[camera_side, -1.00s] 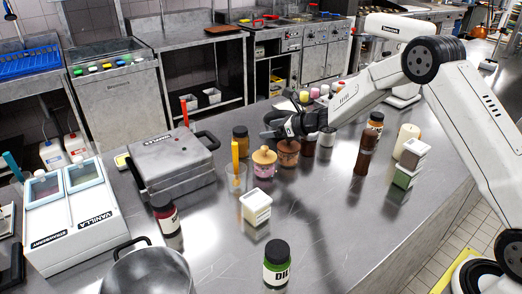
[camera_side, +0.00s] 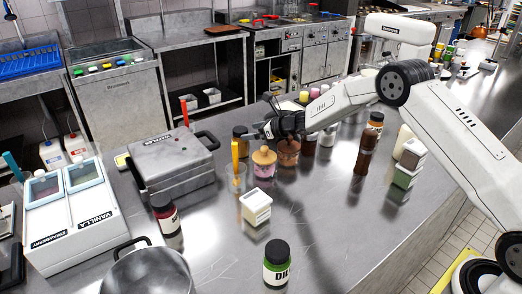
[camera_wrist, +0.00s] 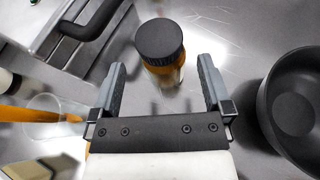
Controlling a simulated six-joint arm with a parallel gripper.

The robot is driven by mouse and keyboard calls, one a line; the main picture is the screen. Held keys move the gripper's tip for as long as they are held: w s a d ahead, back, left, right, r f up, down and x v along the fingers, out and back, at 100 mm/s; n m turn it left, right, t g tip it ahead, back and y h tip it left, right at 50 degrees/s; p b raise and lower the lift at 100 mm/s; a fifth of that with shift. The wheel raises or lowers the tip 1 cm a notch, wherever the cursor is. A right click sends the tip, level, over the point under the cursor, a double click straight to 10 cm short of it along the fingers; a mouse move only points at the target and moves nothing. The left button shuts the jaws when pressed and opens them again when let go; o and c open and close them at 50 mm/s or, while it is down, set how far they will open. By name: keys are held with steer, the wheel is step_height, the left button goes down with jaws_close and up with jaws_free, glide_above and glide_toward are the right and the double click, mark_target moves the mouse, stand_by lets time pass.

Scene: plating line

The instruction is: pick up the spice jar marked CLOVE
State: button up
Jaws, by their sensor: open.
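No label reading CLOVE can be read in either view. A jar with a black lid and amber contents (camera_wrist: 161,50) stands upright just ahead of my gripper (camera_wrist: 163,82) in the wrist view, in line with the gap between its fingers. Its label does not show. It appears to be the amber jar (camera_side: 240,140) beside my gripper (camera_side: 258,131) in the side view. My gripper is open and empty. Other jars are a dark red one (camera_side: 165,215), a green one marked DIL, the rest hidden (camera_side: 277,265), and brown ones (camera_side: 366,150) at right.
A grey press (camera_side: 172,165) with a black handle stands left of the amber jar. A glass with an orange stick (camera_wrist: 45,112) and a dark round pan (camera_wrist: 292,105) flank my gripper. A white box (camera_side: 256,207) stands in front; bare steel lies around it.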

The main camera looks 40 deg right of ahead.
mark_target(240, 133)
steer(key=shift+w+a+f, duration=0.1)
steer(key=shift+w, duration=0.05)
steer(key=shift+x, duration=2.45)
jaws_close()
